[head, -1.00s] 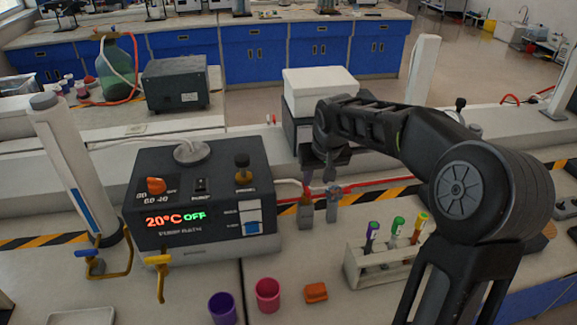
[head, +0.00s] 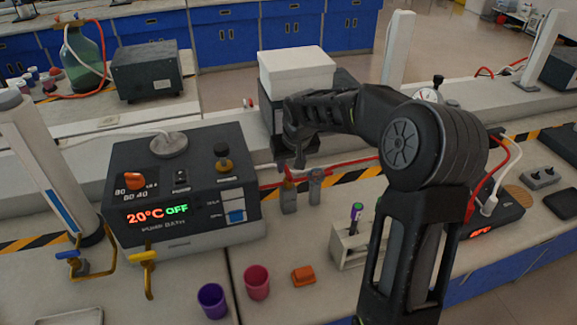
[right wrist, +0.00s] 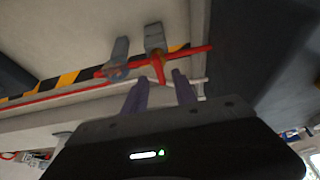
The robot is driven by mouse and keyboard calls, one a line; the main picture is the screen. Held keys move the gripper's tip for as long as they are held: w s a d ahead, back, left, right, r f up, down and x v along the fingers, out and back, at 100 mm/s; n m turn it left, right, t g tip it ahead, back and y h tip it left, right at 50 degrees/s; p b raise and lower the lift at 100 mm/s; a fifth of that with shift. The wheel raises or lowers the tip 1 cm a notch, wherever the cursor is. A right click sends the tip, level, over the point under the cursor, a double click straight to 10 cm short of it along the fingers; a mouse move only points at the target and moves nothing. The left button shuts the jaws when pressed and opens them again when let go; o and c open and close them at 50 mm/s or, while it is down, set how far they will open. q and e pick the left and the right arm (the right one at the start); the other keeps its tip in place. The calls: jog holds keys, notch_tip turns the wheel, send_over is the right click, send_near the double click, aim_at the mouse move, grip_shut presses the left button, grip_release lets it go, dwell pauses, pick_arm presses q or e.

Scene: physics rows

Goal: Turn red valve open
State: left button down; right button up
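The red valve (head: 288,181) is a small red-orange handle on a grey upright body, on the bench right of the pump bath. It also shows in the right wrist view (right wrist: 158,68), just ahead of the gap between my fingertips. My right gripper (head: 292,165) is above it in the head view, its black hand hiding part of the area. The right wrist view shows its two purple fingers (right wrist: 160,84) apart, with nothing held. Whether a finger touches the handle I cannot tell. My left gripper is not in view.
A second grey valve (head: 315,187) stands just right of the red one. A red hose (head: 345,163) runs behind. The pump bath (head: 185,195) reads 20°C OFF. A purple cup (head: 212,301), a pink cup (head: 257,283), an orange block (head: 303,276) and a tube rack (head: 350,250) stand in front.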

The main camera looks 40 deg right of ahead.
aim_at(288, 174)
jog(key=shift+x, duration=1.35)
grip_shut()
